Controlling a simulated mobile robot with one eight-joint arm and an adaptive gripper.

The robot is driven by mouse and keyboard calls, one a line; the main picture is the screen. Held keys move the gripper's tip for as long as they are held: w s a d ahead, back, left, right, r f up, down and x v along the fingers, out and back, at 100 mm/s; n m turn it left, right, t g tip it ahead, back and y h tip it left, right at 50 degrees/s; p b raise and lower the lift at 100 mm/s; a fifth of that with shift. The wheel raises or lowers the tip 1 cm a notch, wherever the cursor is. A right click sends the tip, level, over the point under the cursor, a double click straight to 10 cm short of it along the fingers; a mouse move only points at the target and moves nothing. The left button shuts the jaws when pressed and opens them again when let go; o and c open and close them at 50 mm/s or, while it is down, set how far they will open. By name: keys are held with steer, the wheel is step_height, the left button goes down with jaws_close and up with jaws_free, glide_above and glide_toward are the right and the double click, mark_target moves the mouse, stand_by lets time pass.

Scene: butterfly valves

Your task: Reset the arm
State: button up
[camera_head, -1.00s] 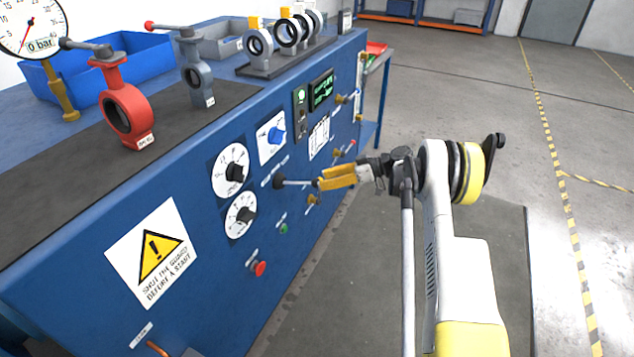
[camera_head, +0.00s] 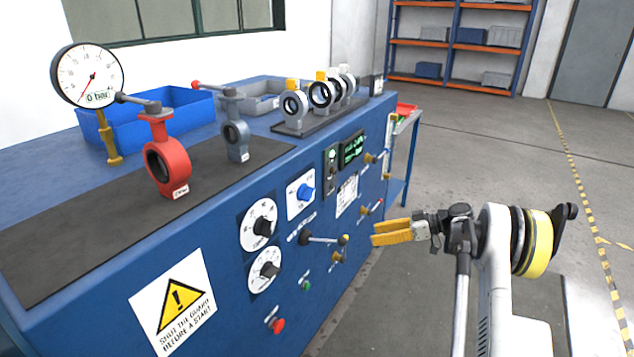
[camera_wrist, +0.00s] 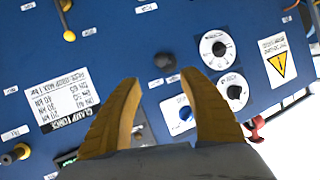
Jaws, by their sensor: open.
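My gripper (camera_head: 376,233) has two yellow fingers and hangs in free air in front of the blue test bench (camera_head: 225,235), to the right of its panel. In the wrist view the fingers (camera_wrist: 170,92) stand apart with nothing between them, facing the panel. A dark lever with a yellowish knob (camera_head: 322,239) sticks out of the panel to the left of the fingertips, and a gap shows between them. My arm is bent beside the bench.
A red butterfly valve (camera_head: 166,160) and a grey one (camera_head: 236,138) stand on the bench top, near a pressure gauge (camera_head: 87,75) reading 0 bar. Dials, knobs and a red button (camera_head: 277,325) protrude from the panel. Open floor lies to the right.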

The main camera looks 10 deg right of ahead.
steer(key=s+a+r+m+g+h, duration=0.1)
steer(key=s+a+r+m+h, duration=0.2)
steer(key=s+a+r, duration=0.45)
steer(key=s+a+r+m+h, duration=0.3)
steer(key=s+a+r, duration=0.1)
steer(key=a+r, duration=0.5)
steer(key=s+a+m+t+h, duration=0.1)
steer(key=s+m+h, duration=0.1)
steer(key=s, duration=1)
steer(key=s+a+m+t+h, duration=0.1)
steer(key=s+h, duration=0.3)
steer(key=s, duration=0.9)
steer(key=shift+s+a+m, duration=0.15)
steer(key=shift+a+m, duration=0.2)
steer(key=shift+m, duration=0.25)
steer(key=shift+f, duration=0.1)
stand_by(2.4)
